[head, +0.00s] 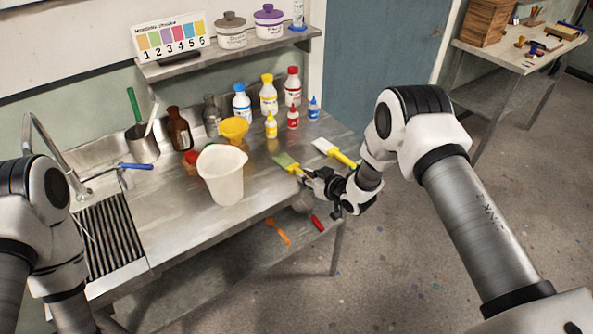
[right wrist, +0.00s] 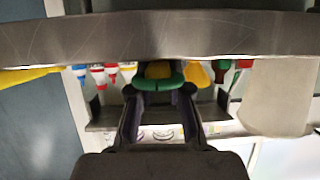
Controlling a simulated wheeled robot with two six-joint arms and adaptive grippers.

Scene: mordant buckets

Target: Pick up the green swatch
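The green swatch (head: 286,160) is a flat green piece with a yellow handle part, near the front edge of the metal counter. My right gripper (head: 310,180) is at its handle end, low by the counter edge. In the right wrist view the green and yellow piece (right wrist: 158,72) shows at the fingertips (right wrist: 158,88), with a finger on each side. I cannot tell whether the fingers press on it or stand just clear. My left arm (head: 45,200) is at the left edge; its gripper is out of view.
A white-headed, yellow-handled tool (head: 336,153) lies just right of the swatch. A white bucket (head: 222,175) stands to its left, with a yellow funnel (head: 234,128) and several bottles behind. An orange tool (head: 278,232) is on the lower shelf.

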